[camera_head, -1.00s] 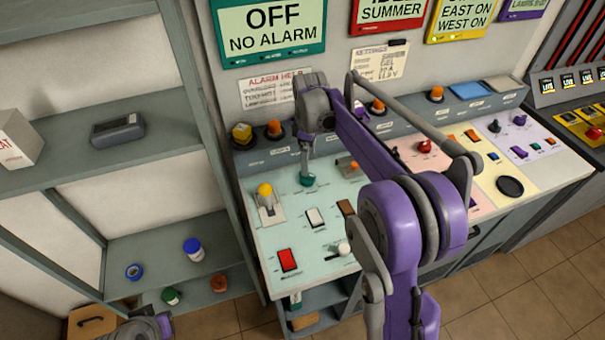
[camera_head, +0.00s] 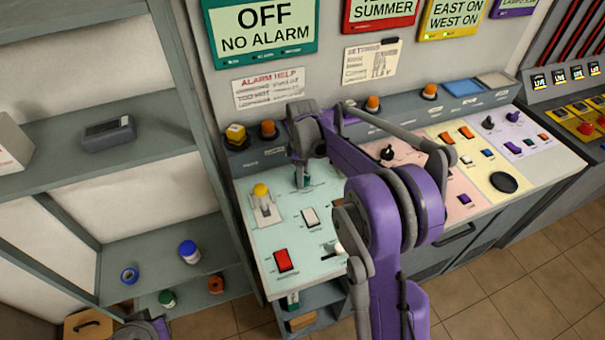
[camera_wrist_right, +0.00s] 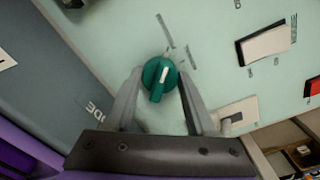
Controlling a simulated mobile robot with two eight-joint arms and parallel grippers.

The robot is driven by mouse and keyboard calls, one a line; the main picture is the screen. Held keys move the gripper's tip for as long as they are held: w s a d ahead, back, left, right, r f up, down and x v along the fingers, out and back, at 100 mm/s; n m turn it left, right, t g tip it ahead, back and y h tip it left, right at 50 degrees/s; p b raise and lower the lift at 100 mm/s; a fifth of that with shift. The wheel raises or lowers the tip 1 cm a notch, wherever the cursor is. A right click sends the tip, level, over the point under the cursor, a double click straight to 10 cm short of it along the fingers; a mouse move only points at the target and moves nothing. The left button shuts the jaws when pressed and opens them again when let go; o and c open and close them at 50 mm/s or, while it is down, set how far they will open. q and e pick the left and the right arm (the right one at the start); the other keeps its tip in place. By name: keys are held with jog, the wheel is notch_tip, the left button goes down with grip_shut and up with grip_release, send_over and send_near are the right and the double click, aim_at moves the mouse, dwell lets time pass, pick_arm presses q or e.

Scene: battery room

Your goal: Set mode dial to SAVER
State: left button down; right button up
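The mode dial looks like a round teal knob with a white pointer mark, on the pale green panel. It shows in the right wrist view (camera_wrist_right: 159,78) and is mostly hidden by my gripper in the head view. My right gripper (camera_wrist_right: 159,84) is open, with one finger on each side of the knob. Whether either finger touches it I cannot tell. The white mark points up in the wrist view; SAVER lettering is not readable. The sign above (camera_head: 262,28) reads OFF, NO ALARM. My left gripper is not clearly shown; only part of that arm appears at bottom left.
Near the dial are a yellow-topped lever (camera_head: 264,200), a white rocker switch (camera_head: 310,217), a red switch (camera_head: 283,260) and a white-knobbed control (camera_head: 339,250). Orange beacons line the ledge behind. Shelving (camera_head: 100,170) stands at left. My right arm hides part of the panel.

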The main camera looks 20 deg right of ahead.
jog(key=c, duration=0.8)
jog(key=shift+o, duration=0.2)
pick_arm(q)
jog(key=shift+f, duration=0.1)
pick_arm(e)
jog(key=m+b, duration=0.1)
jog(key=m, duration=0.3)
jog(key=shift+f, duration=0.1)
jog(key=m+b, duration=0.1)
jog(key=m, duration=0.8)
jog(key=shift+b, duration=0.3)
pick_arm(q)
jog(key=f, duration=0.1)
jog(key=s+f, duration=0.1)
jog(key=f, duration=0.2)
jog(key=shift+s+f, duration=0.15)
jog(key=shift+s, duration=0.25)
pick_arm(e)
jog(key=m, duration=0.4)
jog(key=shift+m, duration=0.4)
